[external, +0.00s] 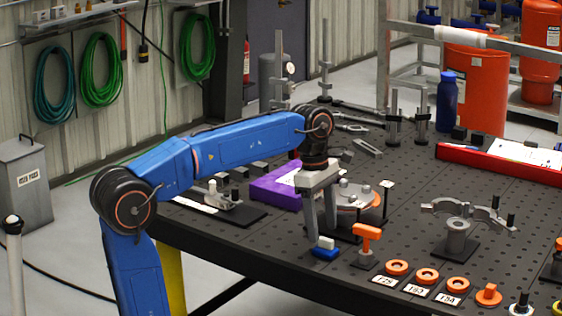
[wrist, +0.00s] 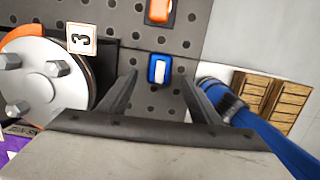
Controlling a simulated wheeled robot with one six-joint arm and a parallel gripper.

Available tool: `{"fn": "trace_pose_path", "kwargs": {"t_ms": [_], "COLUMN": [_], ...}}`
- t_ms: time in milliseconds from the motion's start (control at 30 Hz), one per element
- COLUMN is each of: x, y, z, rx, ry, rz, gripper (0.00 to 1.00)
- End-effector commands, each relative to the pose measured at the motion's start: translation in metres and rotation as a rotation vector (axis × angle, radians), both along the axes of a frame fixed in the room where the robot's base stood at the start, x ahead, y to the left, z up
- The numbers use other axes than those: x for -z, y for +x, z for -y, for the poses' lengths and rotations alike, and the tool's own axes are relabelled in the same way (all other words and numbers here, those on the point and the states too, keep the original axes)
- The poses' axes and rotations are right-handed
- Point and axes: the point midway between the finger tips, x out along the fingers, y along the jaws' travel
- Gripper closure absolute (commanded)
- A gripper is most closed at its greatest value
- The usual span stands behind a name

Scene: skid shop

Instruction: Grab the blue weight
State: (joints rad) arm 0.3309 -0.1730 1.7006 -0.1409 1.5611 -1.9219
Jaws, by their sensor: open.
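The blue weight (external: 325,253) is a small blue block with a pale top piece, low near the front edge of the dark perforated table (external: 225,238). In the wrist view the blue weight (wrist: 152,71) shows ahead, between the lines of the two fingers. My gripper (external: 321,232) points down just above and behind the weight. Its fingers are spread with nothing between them, and they also show in the wrist view (wrist: 158,82). I cannot tell the exact height of the fingertips over the weight.
An orange-handled piece (external: 367,238) stands close to the right of the weight. A round metal fixture with bolts (external: 352,194) is behind it, near a purple block (external: 276,190). Orange rings (external: 427,275) with number cards lie at the front right. The table edge is close.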

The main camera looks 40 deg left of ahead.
Motion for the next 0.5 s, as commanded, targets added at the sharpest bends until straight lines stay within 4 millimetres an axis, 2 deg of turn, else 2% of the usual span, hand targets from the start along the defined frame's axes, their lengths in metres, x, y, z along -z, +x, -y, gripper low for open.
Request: {"fn": "trace_pose_path", "kwargs": {"t_ms": [300,500], "x": [0.039,0.048], "y": [0.001,0.001], "z": [0.011,0.013], "rx": [0.001,0.001], "ry": [0.001,0.0], "rz": [-0.003,-0.001], "gripper": [0.42,0.42]}}
